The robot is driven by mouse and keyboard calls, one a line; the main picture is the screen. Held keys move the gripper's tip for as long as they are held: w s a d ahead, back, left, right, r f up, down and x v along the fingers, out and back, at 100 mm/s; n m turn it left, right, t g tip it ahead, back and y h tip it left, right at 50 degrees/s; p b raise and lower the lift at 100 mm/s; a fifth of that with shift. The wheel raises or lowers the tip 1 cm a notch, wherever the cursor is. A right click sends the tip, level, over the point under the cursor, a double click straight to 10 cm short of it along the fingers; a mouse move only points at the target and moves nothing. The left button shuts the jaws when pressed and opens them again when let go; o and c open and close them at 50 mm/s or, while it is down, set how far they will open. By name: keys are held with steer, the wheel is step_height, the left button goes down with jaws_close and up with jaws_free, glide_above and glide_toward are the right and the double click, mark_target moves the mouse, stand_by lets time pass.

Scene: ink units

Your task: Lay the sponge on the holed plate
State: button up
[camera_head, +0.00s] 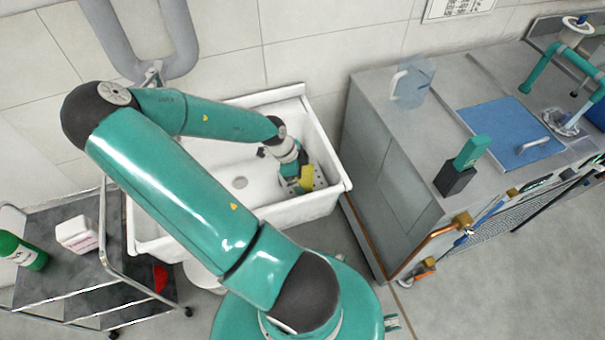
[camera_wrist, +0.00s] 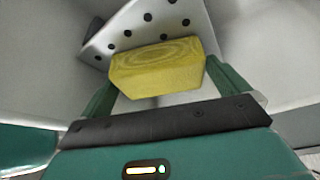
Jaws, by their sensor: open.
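The yellow sponge (camera_wrist: 156,70) is in the middle of the wrist view, between the two green fingers of my gripper (camera_wrist: 160,78). The fingers are open, one at either side of it. The light grey holed plate (camera_wrist: 146,15) shows behind the sponge, with its dark round holes. The sponge overlaps the plate's near part and appears to lie on it; the contact underneath is hidden. In the head view the sponge (camera_head: 306,174) is a small yellow patch at the right end of the white sink (camera_head: 336,166), beside my gripper (camera_head: 298,180).
The sink walls stand close around my gripper. A grey counter (camera_head: 400,125) with a blue panel (camera_head: 508,130) and a teal-and-black item (camera_head: 462,165) is at the right. A dark trolley (camera_head: 75,285) with a green bottle (camera_head: 22,252) and white box (camera_head: 76,234) stands at the left.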

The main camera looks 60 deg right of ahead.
steer(key=v, duration=1.2)
steer(key=w+a+r+n+t+y, duration=0.25)
steer(key=w+a+n, duration=0.25)
steer(key=a+n, duration=0.3)
steer(key=w+a+r+n+t+y, duration=0.25)
steer(key=w+a+n, duration=0.25)
steer(key=a, duration=0.6)
steer(key=s+a+r+n+t+h, duration=0.1)
steer(key=s+a+r+n+t, duration=0.1)
steer(key=a+r+n, duration=0.5)
steer(key=s+a+r+n+t+h, duration=0.2)
steer(key=a+r+n, duration=0.6)
steer(key=r+n, duration=0.3)
step_height(320, 180, up, 2)
steer(key=shift+r+n+t, duration=0.1)
steer(key=shift+n+t, duration=0.2)
steer(key=shift+t, duration=0.1)
steer(key=shift+s+a, duration=0.1)
